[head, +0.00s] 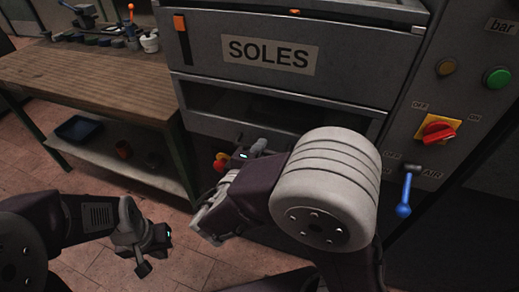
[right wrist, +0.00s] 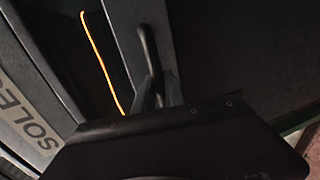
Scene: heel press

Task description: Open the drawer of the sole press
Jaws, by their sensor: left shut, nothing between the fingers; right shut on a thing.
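The sole press has a grey panel marked SOLES (head: 268,54) in the head view. Below it is a dark opening, with a grey drawer front (head: 215,127) along its lower edge. My right gripper (head: 262,148) is low at this front, partly hidden by my own arm. In the right wrist view its fingers (right wrist: 160,92) are shut on a dark bar, which looks like the drawer handle (right wrist: 148,45). I cannot tell how far the drawer stands out. My left gripper (head: 146,262) is shut and empty, low at the left, away from the press.
A wooden workbench (head: 90,80) with small items stands left of the press, with a blue tray (head: 77,129) on its lower shelf. A red-yellow switch (head: 437,131) and a blue air lever (head: 405,192) are on the right panel. Tiled floor (head: 190,265) lies open below.

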